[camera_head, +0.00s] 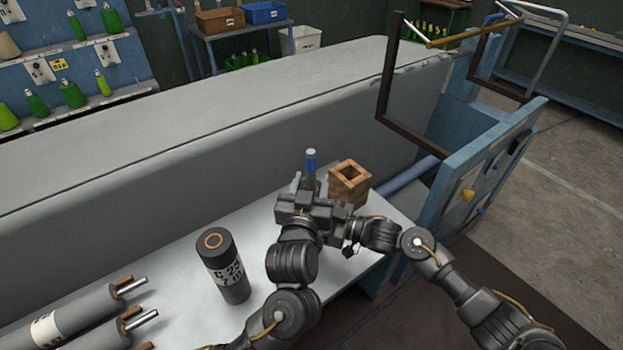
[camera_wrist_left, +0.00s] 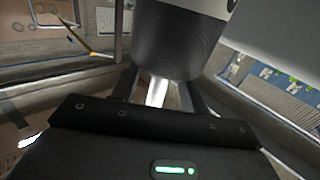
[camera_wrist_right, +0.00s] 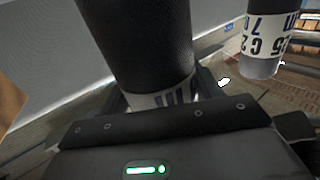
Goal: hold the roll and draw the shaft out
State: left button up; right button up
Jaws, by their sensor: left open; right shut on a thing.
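A dark roll fills the middle of the right wrist view (camera_wrist_right: 140,45), and my right gripper (camera_wrist_right: 160,98) is shut on it near its white label. The left wrist view shows a dark roll (camera_wrist_left: 175,45) and a bright metal shaft (camera_wrist_left: 157,90) below its end. My left gripper (camera_wrist_left: 155,98) is open, its fingers either side of the shaft; contact cannot be told. In the head view my left gripper (camera_head: 297,198) and right gripper (camera_head: 338,212) are close together over the table, and they hide most of the held roll.
An upright dark labelled roll (camera_head: 224,268) stands on the white table (camera_head: 180,290). Rolls with protruding shafts (camera_head: 85,312) lie at left. A wooden box (camera_head: 350,184) and a blue piece with a pale top (camera_head: 310,163) are behind the grippers. A long grey bulk (camera_head: 200,120) borders the table.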

pick_arm(q)
jog(key=s+a, duration=0.2)
jog(key=s, duration=0.9)
pick_arm(e)
jog(key=o, duration=1.5)
pick_arm(q)
jog(key=shift+d, duration=0.1)
pick_arm(e)
jog(key=v, duration=1.2)
jog(key=shift+r, duration=0.1)
